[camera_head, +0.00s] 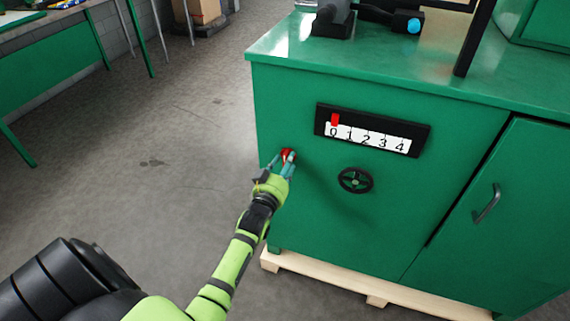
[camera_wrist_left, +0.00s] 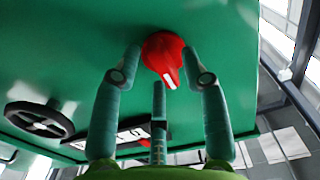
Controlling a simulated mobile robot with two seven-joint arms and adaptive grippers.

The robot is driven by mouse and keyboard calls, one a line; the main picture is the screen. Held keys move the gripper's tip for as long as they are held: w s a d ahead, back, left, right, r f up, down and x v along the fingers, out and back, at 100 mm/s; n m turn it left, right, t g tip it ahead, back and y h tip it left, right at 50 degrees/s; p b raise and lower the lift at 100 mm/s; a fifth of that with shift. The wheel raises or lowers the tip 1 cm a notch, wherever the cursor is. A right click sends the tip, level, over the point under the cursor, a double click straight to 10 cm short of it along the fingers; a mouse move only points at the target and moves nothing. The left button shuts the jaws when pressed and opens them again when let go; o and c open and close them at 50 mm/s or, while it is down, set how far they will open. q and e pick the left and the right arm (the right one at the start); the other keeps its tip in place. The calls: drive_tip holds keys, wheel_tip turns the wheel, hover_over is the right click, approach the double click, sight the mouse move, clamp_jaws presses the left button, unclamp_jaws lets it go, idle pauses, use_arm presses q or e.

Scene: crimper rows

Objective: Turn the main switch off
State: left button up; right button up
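The main switch is a red rotary knob (camera_head: 286,154) with a white pointer mark, on the front of the green cabinet, near its left edge. My left gripper (camera_head: 282,164) is right at it. In the left wrist view the red knob (camera_wrist_left: 160,50) lies between the tips of two spread teal fingers (camera_wrist_left: 161,58), with a third finger below it. The white mark points down and slightly right there. The fingers stand apart, close beside the knob; I cannot tell whether they touch it. My right gripper is not in view.
A black-framed scale (camera_head: 373,131) numbered 0 to 4 has its red marker at 0. A black handwheel (camera_head: 355,180) sits below it. A cabinet door with a handle (camera_head: 487,203) is at right. The cabinet stands on a wooden pallet (camera_head: 375,290). Floor at left is clear.

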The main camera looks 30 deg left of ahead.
use_arm(q)
drive_tip(key=v, duration=1.2)
drive_tip(key=shift+f, duration=0.15)
idle(0.3)
drive_tip(key=s+d+f+m+g+h+p, duration=0.1)
drive_tip(key=s+d+f+g, duration=0.2)
drive_tip(key=f, duration=0.5)
drive_tip(key=s+d+f+m+g+h+p, duration=0.1)
drive_tip(key=s+d+f+g+h+p, duration=0.2)
drive_tip(key=f, duration=0.6)
drive_tip(key=s+d+f+m+g, duration=0.1)
drive_tip(key=s+d+f+g, duration=0.2)
drive_tip(key=f, duration=0.5)
drive_tip(key=s+f+m+g+p, duration=0.1)
drive_tip(key=s+f+g, duration=0.2)
drive_tip(key=s, duration=1.1)
drive_tip(key=s+f+m+g+p, duration=0.1)
drive_tip(key=s+f+g, duration=0.3)
drive_tip(key=s+f, duration=0.5)
drive_tip(key=s, duration=0.5)
drive_tip(key=shift+s+d+f+p, duration=0.35)
drive_tip(key=shift+s+p, duration=0.05)
